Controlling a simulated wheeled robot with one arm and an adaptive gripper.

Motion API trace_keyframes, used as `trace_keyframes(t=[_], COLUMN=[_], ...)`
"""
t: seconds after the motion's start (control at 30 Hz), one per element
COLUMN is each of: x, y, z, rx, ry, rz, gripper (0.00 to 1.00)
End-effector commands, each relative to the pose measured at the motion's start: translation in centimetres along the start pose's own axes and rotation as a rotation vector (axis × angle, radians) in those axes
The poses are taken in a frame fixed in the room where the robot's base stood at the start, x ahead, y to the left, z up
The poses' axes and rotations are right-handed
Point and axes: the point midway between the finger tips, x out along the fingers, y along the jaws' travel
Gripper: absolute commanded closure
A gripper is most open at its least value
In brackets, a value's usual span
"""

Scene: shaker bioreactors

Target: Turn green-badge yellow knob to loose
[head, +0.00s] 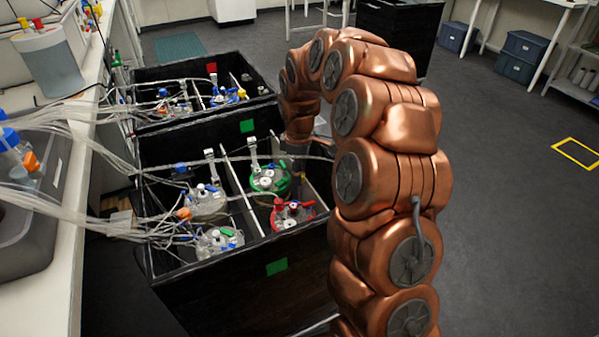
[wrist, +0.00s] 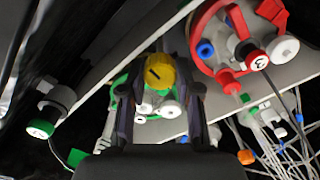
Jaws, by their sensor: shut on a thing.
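A yellow knob (wrist: 160,70) with a short dark mark on its face sits between the two fingers of my gripper (wrist: 162,92) in the wrist view. The fingers are shut on it from left and right. Behind it are parts of a green-ringed vessel lid (wrist: 119,86) with white caps, partly covered by the gripper. In the head view the green-ringed vessel (head: 268,178) stands in the near black box. My gripper's fingers and the knob are not clear there. Green badges are on the box's front (head: 277,266) and far wall (head: 247,126).
A red-ringed vessel (head: 291,216) stands close to the green one; it also shows in the wrist view (wrist: 208,42). Clear-lidded vessels (head: 207,201) fill the left side. Tubes (head: 90,205) run across from the left bench. A farther black box (head: 148,74) has a red badge (head: 212,67).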

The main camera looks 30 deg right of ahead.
Motion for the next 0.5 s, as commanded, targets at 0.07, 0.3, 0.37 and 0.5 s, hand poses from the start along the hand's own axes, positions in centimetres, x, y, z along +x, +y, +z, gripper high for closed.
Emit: trace_keyframes(t=[0.07,0.3,0.37,0.5], x=[-0.07,-0.07,-0.06,-0.04], y=[0.04,0.04,0.03,0.02], z=[-0.03,-0.03,-0.02,-0.02], rx=[-0.001,-0.001,-0.001,0.0], ry=[0.001,0.0,0.0,0.0], rz=[0.002,0.002,0.002,0.001], gripper=[1.0,0.64,0.57,0.43])
